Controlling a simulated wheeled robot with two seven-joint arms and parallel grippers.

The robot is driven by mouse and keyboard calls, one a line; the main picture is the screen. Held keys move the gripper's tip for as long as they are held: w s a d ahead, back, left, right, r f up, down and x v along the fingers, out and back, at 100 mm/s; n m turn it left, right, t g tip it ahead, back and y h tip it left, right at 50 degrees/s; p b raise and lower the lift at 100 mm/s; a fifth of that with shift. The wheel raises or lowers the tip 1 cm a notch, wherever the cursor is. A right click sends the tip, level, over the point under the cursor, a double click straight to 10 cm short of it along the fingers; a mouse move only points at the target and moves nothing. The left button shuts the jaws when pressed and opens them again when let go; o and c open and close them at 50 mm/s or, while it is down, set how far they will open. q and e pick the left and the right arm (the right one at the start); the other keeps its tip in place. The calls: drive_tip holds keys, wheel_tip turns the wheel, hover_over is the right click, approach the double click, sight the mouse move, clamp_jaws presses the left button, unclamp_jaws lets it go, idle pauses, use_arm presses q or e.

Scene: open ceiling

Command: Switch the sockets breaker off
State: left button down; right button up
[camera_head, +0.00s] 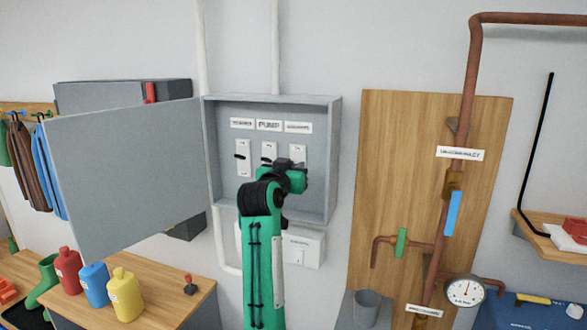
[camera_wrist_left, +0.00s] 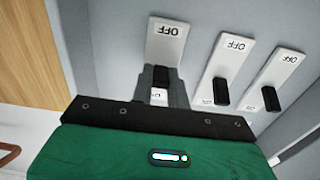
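The grey breaker box (camera_head: 325,160) hangs on the wall with its door (camera_head: 130,180) swung open to the left. Inside are three switches under white labels; the middle label reads PUMP, and the right one (camera_head: 298,127) is too small to read surely. My left gripper (camera_head: 299,178) is at the right-hand switch and hides its lower part. In the left wrist view, which is upside down, this switch's black lever (camera_wrist_left: 161,77) lies between my fingers (camera_wrist_left: 162,90), at the end away from its OFF mark. Whether the fingers grip it is unclear. My right gripper is out of view.
The other two levers (camera_wrist_left: 221,94) (camera_wrist_left: 270,98) are close beside my left gripper, also away from their OFF marks. A wooden board (camera_head: 385,150) with copper pipes stands to the right. Several bottles (camera_head: 93,283) stand on a bench at lower left.

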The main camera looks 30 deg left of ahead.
use_arm(q)
drive_tip(key=shift+f+b, duration=0.35)
drive_tip(key=shift+b, duration=0.35)
drive_tip(key=shift+w+f+t+y+b, duration=0.2)
drive_tip(key=shift+t+b, duration=0.75)
drive_tip(key=shift+b, duration=0.65)
drive_tip(key=shift+s+f+t+y+b, duration=0.2)
drive_tip(key=shift+t+b, duration=0.7)
drive_tip(key=shift+b, duration=0.7)
drive_tip(key=shift+w+f+t+y+b, duration=0.15)
drive_tip(key=shift+t+y+b, duration=0.15)
drive_tip(key=shift+t+b, duration=1)
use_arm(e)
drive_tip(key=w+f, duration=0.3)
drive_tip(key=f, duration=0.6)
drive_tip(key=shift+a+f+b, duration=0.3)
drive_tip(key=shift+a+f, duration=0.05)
use_arm(q)
drive_tip(key=shift+g, duration=0.35)
drive_tip(key=c, duration=1.4)
unclamp_jaws()
drive_tip(key=shift+o, duration=0.2)
